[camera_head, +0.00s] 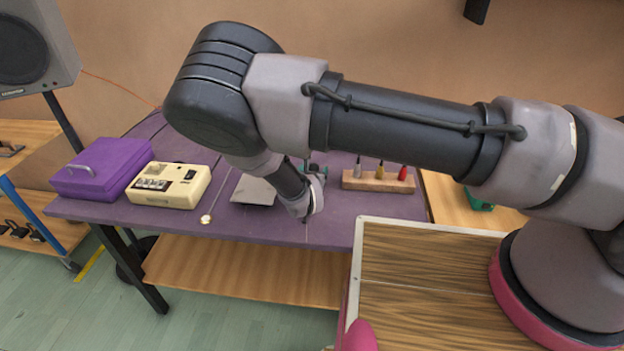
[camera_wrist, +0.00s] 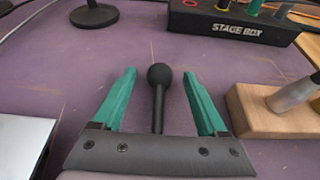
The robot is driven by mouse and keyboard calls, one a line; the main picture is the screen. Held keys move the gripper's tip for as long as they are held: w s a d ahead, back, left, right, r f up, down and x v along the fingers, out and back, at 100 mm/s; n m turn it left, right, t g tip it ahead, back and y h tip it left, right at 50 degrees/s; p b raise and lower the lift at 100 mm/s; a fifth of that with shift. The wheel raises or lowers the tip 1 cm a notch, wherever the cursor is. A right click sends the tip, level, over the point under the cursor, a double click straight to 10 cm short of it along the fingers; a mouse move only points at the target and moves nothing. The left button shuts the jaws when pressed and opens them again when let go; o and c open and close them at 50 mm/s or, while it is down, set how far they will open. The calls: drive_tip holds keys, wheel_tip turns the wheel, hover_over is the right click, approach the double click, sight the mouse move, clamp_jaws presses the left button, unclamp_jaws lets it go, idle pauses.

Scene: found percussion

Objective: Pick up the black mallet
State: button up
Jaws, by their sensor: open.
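The black mallet (camera_wrist: 159,92) lies on the purple table (camera_wrist: 60,85) in the wrist view, with its round head pointing away from me. My gripper (camera_wrist: 160,90) is open, with its two green fingers on either side of the mallet and apart from it. The lower part of the mallet's handle is hidden behind the gripper's grey body. In the head view my gripper (camera_head: 313,172) is at the table, mostly hidden by my own arm, and I cannot make out the mallet there.
A wooden block with colored-handled tools (camera_head: 378,182) stands close on the right. A black stage box (camera_wrist: 240,24) and a round black stand base (camera_wrist: 94,14) are behind. A grey plate (camera_head: 254,190), a cream recorder (camera_head: 169,185) and a purple case (camera_head: 101,167) lie to the left.

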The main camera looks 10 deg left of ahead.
clamp_jaws()
